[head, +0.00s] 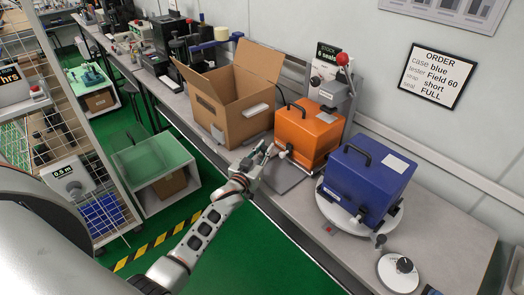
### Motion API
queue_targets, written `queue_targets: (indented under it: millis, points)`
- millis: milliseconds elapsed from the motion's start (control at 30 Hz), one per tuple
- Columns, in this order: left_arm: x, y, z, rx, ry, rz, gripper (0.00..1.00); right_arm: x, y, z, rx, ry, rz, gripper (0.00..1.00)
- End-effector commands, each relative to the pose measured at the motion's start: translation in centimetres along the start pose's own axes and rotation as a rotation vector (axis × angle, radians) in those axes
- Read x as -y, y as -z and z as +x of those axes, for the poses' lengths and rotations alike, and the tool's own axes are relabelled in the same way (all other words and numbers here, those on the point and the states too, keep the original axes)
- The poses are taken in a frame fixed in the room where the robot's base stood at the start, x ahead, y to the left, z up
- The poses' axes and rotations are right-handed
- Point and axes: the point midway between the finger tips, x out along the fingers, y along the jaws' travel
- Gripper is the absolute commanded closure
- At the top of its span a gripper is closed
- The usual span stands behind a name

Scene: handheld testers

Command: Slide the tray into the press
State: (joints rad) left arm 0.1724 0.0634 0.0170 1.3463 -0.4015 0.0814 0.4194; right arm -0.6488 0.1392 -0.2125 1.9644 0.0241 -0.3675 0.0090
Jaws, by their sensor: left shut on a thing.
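The press (338,92), grey with a red ball knob, stands against the wall behind an orange case (306,133). The tray (285,175) is a flat dark grey plate on the bench. It lies in front of and to the left of the orange case, and part of it is hidden by the case and my gripper. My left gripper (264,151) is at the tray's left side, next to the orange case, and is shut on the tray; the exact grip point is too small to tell. My right gripper is not in view.
A blue case (368,182) sits on a round white turntable (330,208) to the right. An open cardboard box (233,103) stands left of the orange case. A white disc with a black knob (398,272) is at the near right. An order sign (437,77) hangs on the wall.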

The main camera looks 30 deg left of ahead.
Motion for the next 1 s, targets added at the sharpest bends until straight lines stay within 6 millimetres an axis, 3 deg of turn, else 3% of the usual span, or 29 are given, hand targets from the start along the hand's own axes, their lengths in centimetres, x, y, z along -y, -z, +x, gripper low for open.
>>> queue_targets:
  millis: [67, 100, 167, 600, 767, 1000]
  points:
    - [-0.1, 0.3, 0.2, -0.004, -0.001, -0.001, 1.0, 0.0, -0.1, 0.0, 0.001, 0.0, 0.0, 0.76]
    - [-0.1, 0.3, 0.2, -0.004, -0.001, -0.001, 0.77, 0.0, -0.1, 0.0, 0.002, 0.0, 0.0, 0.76]
    - [-0.1, 0.3, 0.1, -0.004, -0.001, -0.001, 0.65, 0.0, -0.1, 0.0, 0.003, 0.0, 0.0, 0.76]
    - [0.0, 0.1, -0.6, -0.001, 0.0, 0.0, 0.65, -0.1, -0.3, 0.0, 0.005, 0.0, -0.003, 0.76]
    - [0.0, 0.0, -2.8, 0.0, -0.001, 0.0, 0.65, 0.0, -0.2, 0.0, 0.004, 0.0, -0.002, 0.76]
    - [-0.1, 0.0, -7.6, -0.001, -0.001, 0.0, 0.65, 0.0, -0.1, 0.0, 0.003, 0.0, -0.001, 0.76]
